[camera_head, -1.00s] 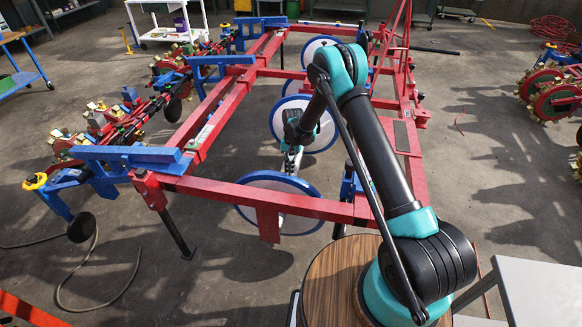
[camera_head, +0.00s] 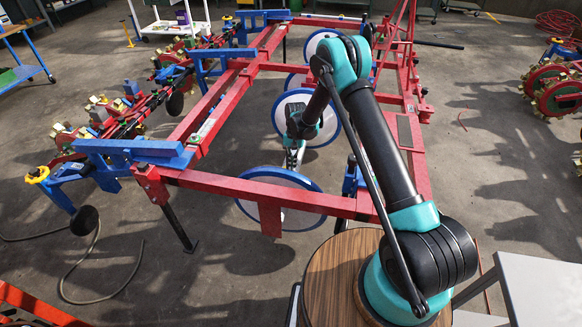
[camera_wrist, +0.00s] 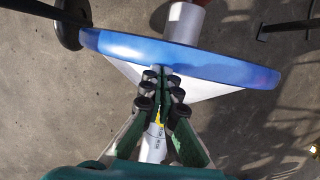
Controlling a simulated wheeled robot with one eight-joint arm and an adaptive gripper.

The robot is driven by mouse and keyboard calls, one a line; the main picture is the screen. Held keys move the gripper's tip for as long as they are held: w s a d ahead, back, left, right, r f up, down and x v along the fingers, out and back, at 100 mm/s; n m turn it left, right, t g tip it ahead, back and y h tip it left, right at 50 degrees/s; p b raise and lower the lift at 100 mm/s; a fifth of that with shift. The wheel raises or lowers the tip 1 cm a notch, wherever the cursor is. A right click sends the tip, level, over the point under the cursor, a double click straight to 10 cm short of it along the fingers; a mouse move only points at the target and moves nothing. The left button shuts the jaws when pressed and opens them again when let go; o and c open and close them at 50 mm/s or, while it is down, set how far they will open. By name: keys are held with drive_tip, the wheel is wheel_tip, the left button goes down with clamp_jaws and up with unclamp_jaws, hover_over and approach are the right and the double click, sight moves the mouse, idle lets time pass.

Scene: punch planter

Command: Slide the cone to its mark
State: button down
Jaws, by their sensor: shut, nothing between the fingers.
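In the wrist view, the cone (camera_wrist: 218,84) is a white tapered face behind a thick blue rim. A silver shaft (camera_wrist: 152,147) lines up with its middle and carries a small yellow mark (camera_wrist: 158,117). My gripper (camera_wrist: 163,76) is shut and empty, with its tips close against the cone's middle; I cannot tell whether they touch. The fingers hide part of the shaft. In the head view, my gripper (camera_head: 293,160) is between two blue-rimmed white discs, pointing toward the nearer one (camera_head: 281,197), which a red beam partly covers.
A red frame (camera_head: 265,192) with blue brackets surrounds my gripper, its front beam close by. More blue-rimmed discs (camera_head: 322,44) stand behind. A row of planter parts (camera_head: 110,120) lies at left. A hose (camera_head: 80,265) curls on the floor.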

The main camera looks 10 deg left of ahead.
drive_tip(key=w+f+v, duration=0.1)
drive_tip(key=w+v, duration=0.1)
drive_tip(key=v, duration=0.8)
drive_tip(key=s+a+f+n+t, duration=0.1)
drive_tip(key=s+a+n, duration=0.1)
drive_tip(key=n, duration=0.4)
drive_tip(key=s+a+f+n+t, duration=0.1)
drive_tip(key=s+a+n, duration=0.1)
drive_tip(key=a+n, duration=0.2)
drive_tip(key=s+a+f+n+t+h, duration=0.1)
drive_tip(key=s+a+n, duration=0.1)
drive_tip(key=n, duration=0.5)
drive_tip(key=shift+s+a+n+t, duration=0.3)
drive_tip(key=shift+s+a+n, duration=0.05)
drive_tip(key=shift+a+n, duration=0.1)
drive_tip(key=s+a+n+t, duration=0.2)
drive_tip(key=s+a+n, duration=0.1)
drive_tip(key=n, duration=0.5)
drive_tip(key=n+t, duration=0.2)
drive_tip(key=n, duration=0.8)
approach(255, 176)
drive_tip(key=shift+y, duration=0.3)
drive_tip(key=f, duration=0.2)
drive_tip(key=w+d+f, duration=0.1)
drive_tip(key=f, duration=0.4)
drive_tip(key=shift+w+d, duration=0.35)
drive_tip(key=shift+w+r, duration=0.1)
